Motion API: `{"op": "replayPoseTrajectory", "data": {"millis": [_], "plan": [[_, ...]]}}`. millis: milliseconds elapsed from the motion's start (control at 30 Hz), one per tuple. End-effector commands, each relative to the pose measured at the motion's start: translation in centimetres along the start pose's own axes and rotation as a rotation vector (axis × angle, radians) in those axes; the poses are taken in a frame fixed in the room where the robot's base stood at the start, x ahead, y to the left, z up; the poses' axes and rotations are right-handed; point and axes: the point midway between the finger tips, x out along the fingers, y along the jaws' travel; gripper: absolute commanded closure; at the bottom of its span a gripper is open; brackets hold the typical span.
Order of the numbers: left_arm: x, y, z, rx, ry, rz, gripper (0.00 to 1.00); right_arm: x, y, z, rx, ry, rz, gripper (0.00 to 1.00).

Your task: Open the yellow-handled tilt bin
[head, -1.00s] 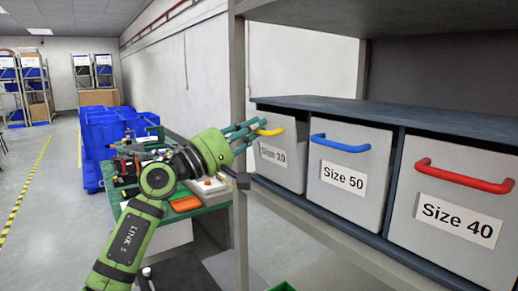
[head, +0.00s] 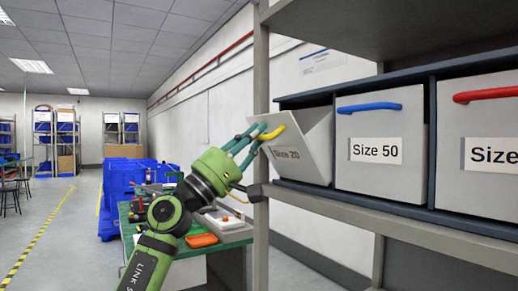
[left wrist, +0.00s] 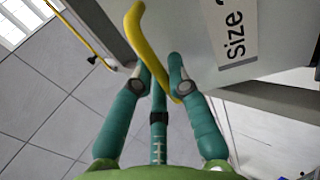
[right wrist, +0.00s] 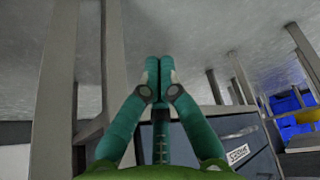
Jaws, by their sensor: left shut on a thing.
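The yellow-handled tilt bin (head: 312,160) is the leftmost grey bin on the shelf, labelled Size 20. Its front leans outward at the top, and its side wall shows. My left gripper (head: 256,140) is shut on the yellow handle (head: 274,133), with the fingers partly hiding the bin front. In the left wrist view the yellow handle (left wrist: 136,30) runs between the fingertips (left wrist: 160,72), beside the bin's label. My right gripper (right wrist: 154,76) shows only in the right wrist view, its fingertips together with nothing seen between them.
The blue-handled Size 50 bin (head: 376,175) and the red-handled bin (head: 480,180) sit closed to the right. A rack post (head: 261,225) stands close to my left arm. A green workbench (head: 127,222) with tools and blue crates (head: 120,182) lie behind it.

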Motion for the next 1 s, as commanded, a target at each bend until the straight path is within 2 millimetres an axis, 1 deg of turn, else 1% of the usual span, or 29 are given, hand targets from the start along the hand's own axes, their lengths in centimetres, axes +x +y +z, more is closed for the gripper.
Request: {"op": "replayPoseTrajectory", "data": {"millis": [33,100,167,200,500,1000], "plan": [[-0.5,-0.5,0.1,0.001,-0.002,-0.003,1.0,0.8,0.2,-0.7,-0.002,0.023,0.003,1.0],[-0.7,-0.6,0.1,0.001,-0.003,-0.004,1.0,1.2,0.3,-1.8,-0.004,0.049,0.005,1.0],[-0.9,-0.7,0.1,0.001,-0.002,-0.004,1.0,1.5,0.4,-2.3,-0.004,0.059,0.006,1.0],[-1.1,-0.8,0.1,0.0,-0.002,-0.004,1.0,1.4,0.2,-2.1,-0.002,0.043,0.005,1.0],[-1.8,-1.1,0.1,0.0,-0.002,-0.004,1.0,1.4,-0.2,-1.8,0.008,-0.01,0.001,1.0],[-1.8,-1.2,0.1,-0.002,-0.003,-0.004,1.0,1.2,-0.3,-1.8,0.011,-0.024,0.0,1.0]]}}
